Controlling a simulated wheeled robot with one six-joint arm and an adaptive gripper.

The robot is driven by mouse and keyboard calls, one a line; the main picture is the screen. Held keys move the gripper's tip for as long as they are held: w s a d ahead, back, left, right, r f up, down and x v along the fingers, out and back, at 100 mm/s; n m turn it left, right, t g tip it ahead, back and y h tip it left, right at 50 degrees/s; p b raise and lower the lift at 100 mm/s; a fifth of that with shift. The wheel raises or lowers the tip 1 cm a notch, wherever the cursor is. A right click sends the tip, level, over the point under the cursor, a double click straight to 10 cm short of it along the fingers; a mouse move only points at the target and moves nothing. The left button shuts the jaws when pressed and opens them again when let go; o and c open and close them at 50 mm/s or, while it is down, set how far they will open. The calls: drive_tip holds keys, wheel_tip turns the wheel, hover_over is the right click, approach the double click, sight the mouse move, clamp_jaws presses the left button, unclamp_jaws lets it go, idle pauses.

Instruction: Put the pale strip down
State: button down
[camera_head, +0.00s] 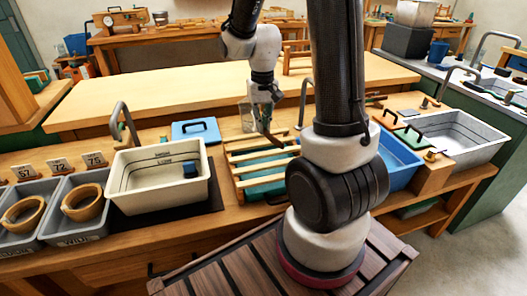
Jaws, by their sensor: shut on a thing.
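My gripper (261,119) is above the back part of a slatted wooden rack (235,175) on the bench, pointing down. It is shut on a thin strip (270,136), which slants down to the right below the fingers. The strip looks brownish here rather than pale, and the fingers hide its upper part. I cannot tell whether its lower end touches the rack. The rack has several pale slats across a green-blue tray, and my arm hides its right side.
A cream basin (208,198) with a small dark blue block (190,170) stands left of the rack. Grey bins (75,237) with bark rings are farther left. A blue basin (403,175) and a grey sink (490,148) are to the right. A blue lid (183,134) lies behind.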

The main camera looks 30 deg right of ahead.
sight(263, 155)
wheel_tip(263, 155, down, 9)
drive_tip(key=shift+s+d+f, duration=0.1)
idle(0.3)
drive_tip(key=c, duration=1.6)
unclamp_jaws()
drive_tip(key=shift+f, duration=0.15)
drive_tip(key=shift+c, duration=0.2)
wheel_tip(263, 155, up, 12)
drive_tip(key=shift+r, duration=0.15)
drive_tip(key=s+a+r+n+t, duration=0.3)
drive_tip(key=s+r+t, duration=0.1)
drive_tip(key=s+r, duration=1)
drive_tip(key=shift+s+r, duration=0.15)
drive_tip(key=shift+s, duration=1.15)
